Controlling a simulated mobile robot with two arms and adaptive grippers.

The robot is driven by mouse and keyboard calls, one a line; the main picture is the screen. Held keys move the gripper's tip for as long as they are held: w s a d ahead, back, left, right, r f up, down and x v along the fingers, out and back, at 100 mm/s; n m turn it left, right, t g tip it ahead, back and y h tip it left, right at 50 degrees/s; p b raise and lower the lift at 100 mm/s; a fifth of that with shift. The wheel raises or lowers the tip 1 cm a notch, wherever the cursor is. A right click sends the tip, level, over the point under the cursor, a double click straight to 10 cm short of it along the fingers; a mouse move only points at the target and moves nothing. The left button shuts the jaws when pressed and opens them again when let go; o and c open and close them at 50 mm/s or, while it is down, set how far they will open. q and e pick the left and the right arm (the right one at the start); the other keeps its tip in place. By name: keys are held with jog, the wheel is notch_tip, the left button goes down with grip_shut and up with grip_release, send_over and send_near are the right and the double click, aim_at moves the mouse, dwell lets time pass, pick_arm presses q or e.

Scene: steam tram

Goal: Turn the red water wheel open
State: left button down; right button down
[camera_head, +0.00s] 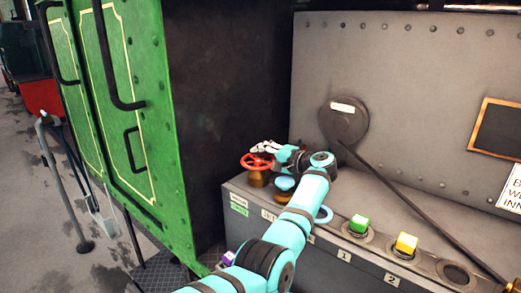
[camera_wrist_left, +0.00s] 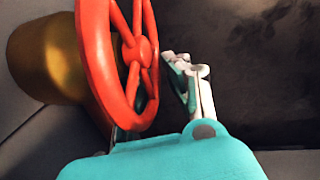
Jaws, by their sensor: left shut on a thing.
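The red water wheel (camera_head: 257,162) is a spoked handwheel on a short brass base at the left end of the grey bench. It fills the left of the wrist view (camera_wrist_left: 137,52), with its brass base (camera_wrist_left: 45,60) behind it. My left gripper (camera_head: 268,149) is at the wheel's far right side. In the wrist view my left gripper (camera_wrist_left: 160,95) has one pale finger right of the wheel, while the rim hides most of the other. It is shut on the wheel's rim. My right gripper is not in view.
A blue handwheel (camera_head: 285,184) stands close by, beside my left arm. A green block (camera_head: 359,224) and a yellow block (camera_head: 406,243) sit on the bench. A long dark lever (camera_head: 415,208) slants across the grey panel. A green cabin wall (camera_head: 125,120) stands left.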

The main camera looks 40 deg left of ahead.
pick_arm(q)
jog(key=shift+d+f, duration=0.2)
jog(key=shift+f, duration=0.6)
jog(key=c, duration=1.4)
grip_release()
jog(key=shift+c, duration=0.2)
jog(key=shift+r, duration=0.15)
jog(key=shift+r, duration=0.2)
jog(key=d, duration=0.4)
jog(key=s+d+r, duration=0.1)
jog(key=d, duration=0.6)
jog(key=shift+s+d+r, duration=0.2)
jog(key=shift+d+r, duration=0.1)
jog(key=shift+d, duration=0.1)
